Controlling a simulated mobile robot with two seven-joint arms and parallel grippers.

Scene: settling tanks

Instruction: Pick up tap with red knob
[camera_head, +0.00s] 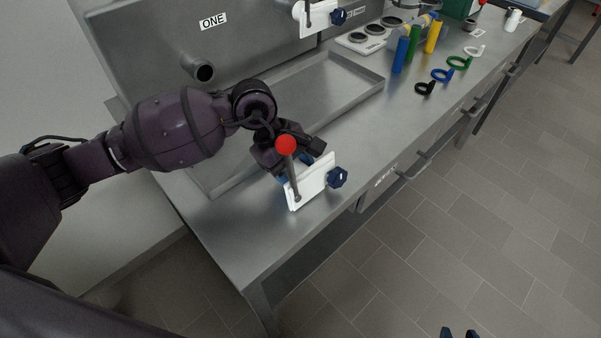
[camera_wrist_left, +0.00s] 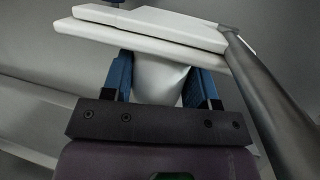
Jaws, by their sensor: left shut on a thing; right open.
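The tap with the red knob (camera_head: 315,180) is a white plate with a grey lever topped by a red ball and a dark blue hand knob on its right side. It is at the near left part of the steel bench. My left gripper (camera_head: 304,158) is shut on it from behind. In the left wrist view, the blue fingers (camera_wrist_left: 162,82) close on a rounded white stub below the tap's white plates (camera_wrist_left: 150,28), with the grey lever at right. Whether the tap touches the bench is unclear. Only the blue fingertips of my right gripper (camera_head: 459,333) show at the bottom edge, apart and empty.
A shallow steel tray (camera_head: 345,72) lies behind the tap. A second white tap (camera_head: 318,18) is at the top. Coloured cylinders (camera_head: 400,55) and several rings (camera_head: 442,75) stand farther right. A pipe stub (camera_head: 202,71) juts from the panel marked ONE. The tiled floor in front is clear.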

